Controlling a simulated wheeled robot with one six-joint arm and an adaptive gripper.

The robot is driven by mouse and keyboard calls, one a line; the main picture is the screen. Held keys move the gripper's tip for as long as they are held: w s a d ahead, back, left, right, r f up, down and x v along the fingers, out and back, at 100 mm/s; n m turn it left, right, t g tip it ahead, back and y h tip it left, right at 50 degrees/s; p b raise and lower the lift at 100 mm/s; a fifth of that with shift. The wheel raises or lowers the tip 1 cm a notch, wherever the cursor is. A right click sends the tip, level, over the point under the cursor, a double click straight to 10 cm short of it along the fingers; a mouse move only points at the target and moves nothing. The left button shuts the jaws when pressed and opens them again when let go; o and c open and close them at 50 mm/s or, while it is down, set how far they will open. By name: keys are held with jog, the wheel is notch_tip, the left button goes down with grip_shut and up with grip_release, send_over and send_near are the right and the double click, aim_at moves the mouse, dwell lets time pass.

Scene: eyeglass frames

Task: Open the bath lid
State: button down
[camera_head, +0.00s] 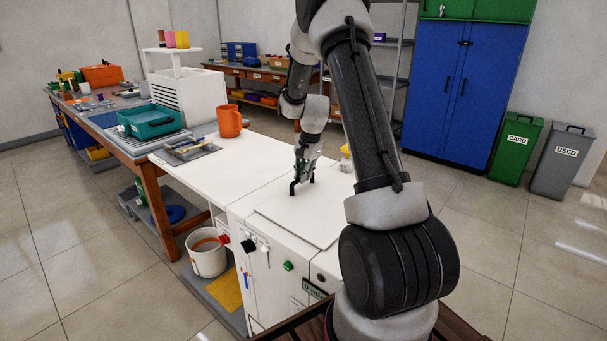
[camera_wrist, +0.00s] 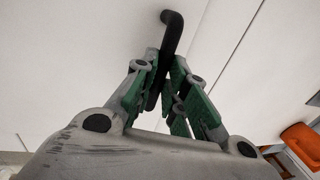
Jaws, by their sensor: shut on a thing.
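The bath lid (camera_head: 302,219) is a flat white panel on top of the white bath cabinet (camera_head: 262,262), and it looks closed. A black handle (camera_head: 293,188) stands on the lid near its left side. My gripper (camera_head: 303,178) is over the lid, shut on the handle. In the wrist view my gripper (camera_wrist: 166,92) has its green-padded fingers on either side of the black handle (camera_wrist: 172,30), whose bent end sticks out past the fingertips. Part of the lid is hidden behind my arm.
An orange mug (camera_head: 229,121) and a tray with tools (camera_head: 186,150) stand on the white counter to the left. A small yellow-topped bottle (camera_head: 346,157) is behind the lid. Knobs (camera_head: 248,246) are on the cabinet front. A white bucket (camera_head: 207,252) stands below.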

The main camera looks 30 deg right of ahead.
jog(key=s+d+r+t+y, duration=0.25)
jog(key=s+r+t, duration=0.25)
jog(key=s+r, duration=0.7)
jog(key=s+d+r+t+y, duration=0.1)
jog(key=s+d+r+t, duration=0.1)
jog(key=s, duration=0.6)
jog(key=s+d+r+t, duration=0.2)
jog(key=s+d+t, duration=0.2)
jog(key=s, duration=0.5)
jog(key=shift+d+r+t+y, duration=0.25)
jog(key=shift+r+t+y, duration=0.1)
jog(key=shift+t, duration=0.55)
jog(key=c, duration=1.5)
grip_release()
jog(key=shift+w+f, duration=0.1)
jog(key=shift+w, duration=0.15)
jog(key=shift+o, duration=0.2)
